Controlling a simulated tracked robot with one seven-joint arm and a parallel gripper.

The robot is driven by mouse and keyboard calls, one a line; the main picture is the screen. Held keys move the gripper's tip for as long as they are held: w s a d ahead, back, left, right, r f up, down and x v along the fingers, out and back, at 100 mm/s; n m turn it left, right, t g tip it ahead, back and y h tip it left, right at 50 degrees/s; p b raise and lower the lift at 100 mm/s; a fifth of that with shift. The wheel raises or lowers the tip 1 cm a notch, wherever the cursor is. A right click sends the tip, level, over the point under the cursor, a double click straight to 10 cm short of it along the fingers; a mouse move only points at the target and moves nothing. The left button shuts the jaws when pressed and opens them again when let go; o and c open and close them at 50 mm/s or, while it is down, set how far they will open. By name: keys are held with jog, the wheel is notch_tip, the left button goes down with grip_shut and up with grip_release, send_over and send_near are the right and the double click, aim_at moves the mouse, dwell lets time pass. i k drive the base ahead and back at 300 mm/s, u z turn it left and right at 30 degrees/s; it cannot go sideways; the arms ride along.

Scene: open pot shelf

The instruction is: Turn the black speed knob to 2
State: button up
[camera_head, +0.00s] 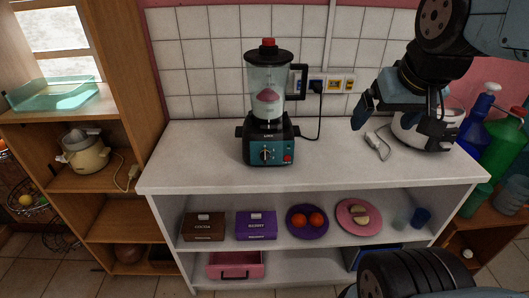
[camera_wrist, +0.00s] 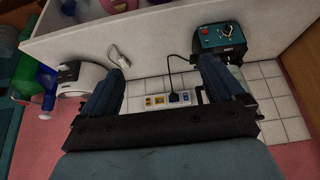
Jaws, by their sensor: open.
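The black speed knob (camera_head: 265,155) is on the front of the teal-and-black blender base (camera_head: 250,150), with a light mark on its face. The number it points to is too small to read. The blender stands upright on the white counter, with a pink lump in its clear jar (camera_head: 268,88) and a red cap on its black lid. The knob also shows at the upper right of the wrist view (camera_wrist: 226,29). My gripper (camera_head: 400,130) is open and empty, above the counter's right part, well right of the knob. Its spread fingers (camera_wrist: 163,65) also show in the wrist view.
A white appliance (camera_head: 408,130) and a loose plug (camera_head: 377,145) are by my gripper. The blender's cord runs to a wall socket strip (camera_head: 330,84). Bottles (camera_head: 503,145) stand at the right. The counter (camera_head: 200,160) is clear left of and before the blender.

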aim_at(266, 154)
jog(key=u, duration=1.25)
jog(key=k, duration=1.4)
jog(key=z, duration=1.15)
jog(key=i, duration=1)
jog(key=u, duration=0.05)
